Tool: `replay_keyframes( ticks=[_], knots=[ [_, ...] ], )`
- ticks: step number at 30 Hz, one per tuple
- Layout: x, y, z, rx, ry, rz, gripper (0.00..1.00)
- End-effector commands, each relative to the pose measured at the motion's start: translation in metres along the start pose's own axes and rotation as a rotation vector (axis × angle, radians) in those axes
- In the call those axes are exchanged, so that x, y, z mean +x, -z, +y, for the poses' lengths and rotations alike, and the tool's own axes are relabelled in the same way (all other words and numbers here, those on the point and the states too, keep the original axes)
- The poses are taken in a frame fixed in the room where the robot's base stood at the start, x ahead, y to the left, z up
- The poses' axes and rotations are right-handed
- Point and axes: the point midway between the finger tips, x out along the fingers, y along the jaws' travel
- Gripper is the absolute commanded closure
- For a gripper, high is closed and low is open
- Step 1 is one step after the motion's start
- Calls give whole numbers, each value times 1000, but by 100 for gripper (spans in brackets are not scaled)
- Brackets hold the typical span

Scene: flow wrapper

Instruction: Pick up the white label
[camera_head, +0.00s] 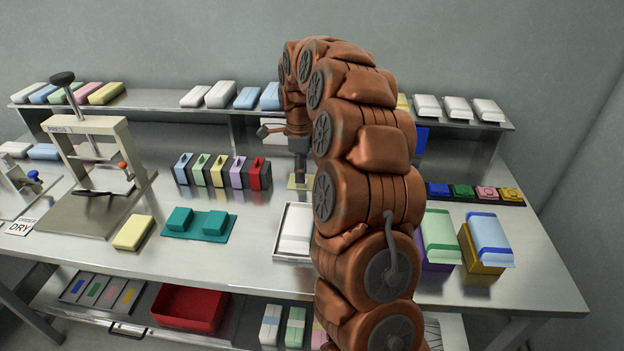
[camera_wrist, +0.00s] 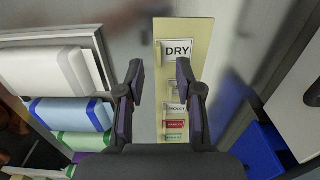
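In the wrist view a pale yellow board (camera_wrist: 203,32) carries a column of labels. At its top is a white label marked DRY (camera_wrist: 178,50). Lower down are a smaller white label (camera_wrist: 176,108) with print too small to read surely, a red label (camera_wrist: 174,124) and a green-lettered label (camera_wrist: 174,138). My gripper (camera_wrist: 160,75) is open and empty, its fingers pointing at the board; the DRY label lies beyond the fingertips, and the right finger partly overlaps the column. In the head view my gripper (camera_head: 299,172) is just above the board (camera_head: 296,185), whose labels cannot be made out.
A tray with a white block (camera_head: 296,228) lies close in front of the board. Several coloured blocks (camera_head: 220,171) stand to the left. My arm hides part of the table to the right. A shelf (camera_head: 150,101) runs behind; a press (camera_head: 95,150) stands at left.

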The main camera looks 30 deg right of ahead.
Motion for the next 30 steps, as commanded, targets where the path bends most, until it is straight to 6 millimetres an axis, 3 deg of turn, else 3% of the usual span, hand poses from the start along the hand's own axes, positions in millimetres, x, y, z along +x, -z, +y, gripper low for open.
replay_keyframes(
  ticks=[6, 14, 24, 30],
  knots=[
    [28, 0, 2, 0, -5, 2, 65],
    [34, 0, 2, 1, -3, 2, 65],
    [34, 0, 2, 1, -3, 2, 98],
    [34, 1, 2, 1, -3, 2, 100]
  ],
)
